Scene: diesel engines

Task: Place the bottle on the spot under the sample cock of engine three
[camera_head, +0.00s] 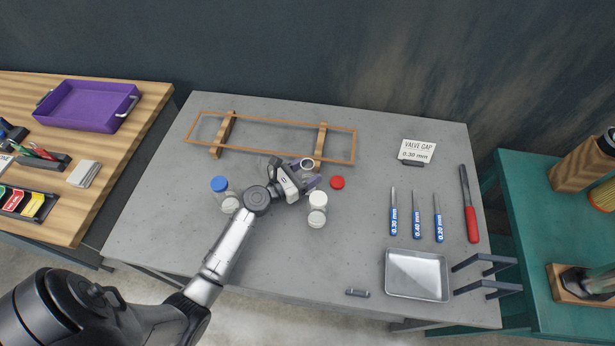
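My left gripper (306,174) is over the grey table in the middle. A pale round rim (307,163), seemingly an open bottle mouth, shows at its fingertips; I cannot tell whether the fingers grip it. A flat red disc, like a cap (337,182), lies right of the gripper. I see no engine, sample cock or marked spot that I can identify. My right gripper is not in view.
A low wooden rack (270,120) stands behind the gripper. A "VALVE GAP" card (417,152), blue-handled gauges (416,220), a red-handled tool (471,222) and a metal tray (416,275) are on the right. A purple tray (90,105) is on the left bench; a teal table (550,240) adjoins at right.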

